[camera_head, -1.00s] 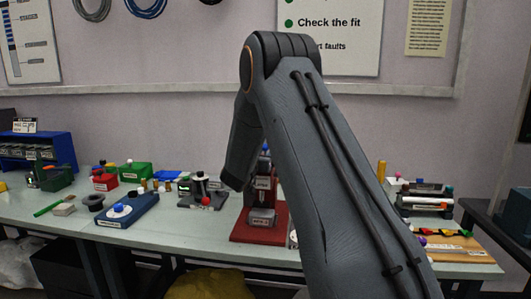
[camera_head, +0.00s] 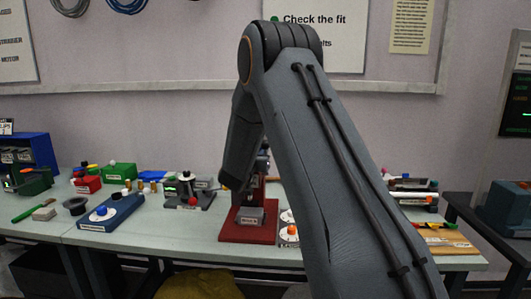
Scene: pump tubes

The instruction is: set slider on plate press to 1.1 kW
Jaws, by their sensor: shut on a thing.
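What looks like the plate press (camera_head: 234,232) stands on the bench near the middle, with a red base, a red upright and a grey labelled block (camera_head: 249,215) low on its front. My dark grey arm passes in front of it and hides most of its upper part. Its slider and scale cannot be made out, so the setting cannot be read. My arm's lower link ends just above and left of the press. My gripper's fingers are hidden behind my own arm, so what they hold does not show.
A grey device with a red knob (camera_head: 192,202) stands left of the press. A blue unit (camera_head: 112,214) sits further left. An orange-knobbed device (camera_head: 289,235) is close on the press's right. A wooden board (camera_head: 447,240) lies at the bench's right end. Bare bench shows along the front left.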

